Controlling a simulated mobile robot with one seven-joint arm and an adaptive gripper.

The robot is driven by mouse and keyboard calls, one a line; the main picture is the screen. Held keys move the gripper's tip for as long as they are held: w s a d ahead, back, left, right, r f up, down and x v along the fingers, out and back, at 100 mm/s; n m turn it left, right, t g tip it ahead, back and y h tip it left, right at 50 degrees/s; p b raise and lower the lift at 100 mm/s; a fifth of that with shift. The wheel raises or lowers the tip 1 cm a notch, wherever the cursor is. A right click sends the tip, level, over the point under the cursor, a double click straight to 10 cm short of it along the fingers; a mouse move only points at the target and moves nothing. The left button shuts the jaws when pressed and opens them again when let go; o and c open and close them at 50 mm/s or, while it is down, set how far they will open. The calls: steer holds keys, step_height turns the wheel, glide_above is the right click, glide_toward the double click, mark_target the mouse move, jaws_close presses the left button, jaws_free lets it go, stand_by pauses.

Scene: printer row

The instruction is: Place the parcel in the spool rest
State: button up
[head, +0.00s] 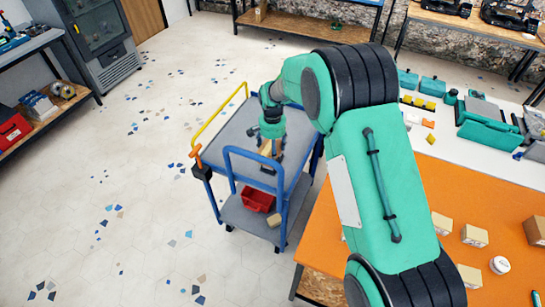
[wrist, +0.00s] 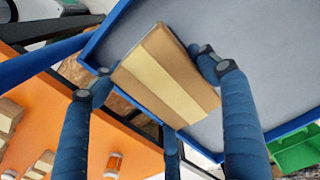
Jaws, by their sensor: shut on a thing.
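My gripper (wrist: 158,78) is shut on a brown cardboard parcel (wrist: 165,75) with a paler tape band, its blue fingers on either side of it. In the head view my gripper (head: 270,157) hangs over the grey top of a trolley (head: 238,130), and the parcel (head: 265,146) shows partly behind the fingers. In the wrist view the parcel is over the trolley top (wrist: 250,30), near its blue rim. I cannot tell whether it touches the surface. I cannot make out the spool rest in either view.
An orange-topped table (head: 440,180) with several small boxes stands close on the right. The floor at left is clear.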

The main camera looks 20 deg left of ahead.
steer(key=shift+f, duration=1.45)
steer(key=shift+f+b, duration=0.35)
steer(key=shift+f, duration=0.25)
steer(key=o, duration=1.3)
steer(key=shift+o, duration=0.2)
steer(key=shift+r, duration=0.1)
step_height(320, 180, up, 13)
steer(key=shift+p, duration=1.1)
